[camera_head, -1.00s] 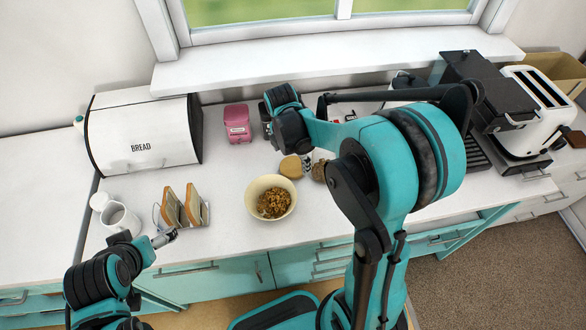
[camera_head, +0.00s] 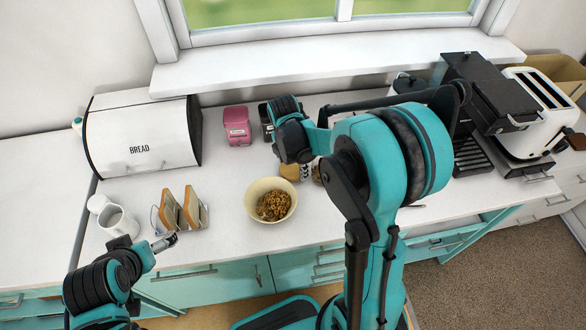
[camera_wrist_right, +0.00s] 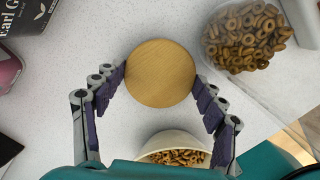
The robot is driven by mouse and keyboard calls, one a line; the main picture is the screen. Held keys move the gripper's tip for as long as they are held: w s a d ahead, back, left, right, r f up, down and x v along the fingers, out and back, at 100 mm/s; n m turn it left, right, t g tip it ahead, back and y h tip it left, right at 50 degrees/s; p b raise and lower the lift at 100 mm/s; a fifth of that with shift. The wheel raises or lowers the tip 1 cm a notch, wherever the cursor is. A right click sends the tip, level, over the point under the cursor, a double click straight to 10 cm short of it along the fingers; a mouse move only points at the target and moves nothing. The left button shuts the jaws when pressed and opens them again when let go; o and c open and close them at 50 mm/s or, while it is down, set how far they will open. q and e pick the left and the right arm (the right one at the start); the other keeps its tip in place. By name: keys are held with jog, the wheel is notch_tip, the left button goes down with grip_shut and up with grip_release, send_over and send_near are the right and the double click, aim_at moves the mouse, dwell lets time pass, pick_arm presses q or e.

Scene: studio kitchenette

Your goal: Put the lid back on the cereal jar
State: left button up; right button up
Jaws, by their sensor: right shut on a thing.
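The round wooden lid (camera_wrist_right: 160,73) is between the two fingers of my right gripper (camera_wrist_right: 161,78), which is shut on its sides. In the head view the lid (camera_head: 289,172) shows only partly below my right wrist. The clear cereal jar (camera_wrist_right: 248,38), with brown cereal rings inside, stands to the right of the lid in the wrist view, apart from it. In the head view my right arm hides most of the jar. My left gripper (camera_head: 165,242) is at the counter's front edge, near the toast rack; its finger opening is too small to tell.
A cereal bowl (camera_head: 257,213) stands in front of the lid. A toast rack (camera_head: 183,211), white mug (camera_head: 119,222) and bread box (camera_head: 145,135) are on the left. A pink canister (camera_head: 237,125) and dark tea box (camera_head: 266,121) stand behind. The toaster (camera_head: 530,125) is far right.

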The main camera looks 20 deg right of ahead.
aim_at(293, 168)
pick_arm(q)
notch_tip(293, 168, up, 5)
jog(key=p, duration=0.5)
pick_arm(e)
notch_tip(293, 168, up, 18)
pick_arm(q)
jog(key=shift+o, duration=0.5)
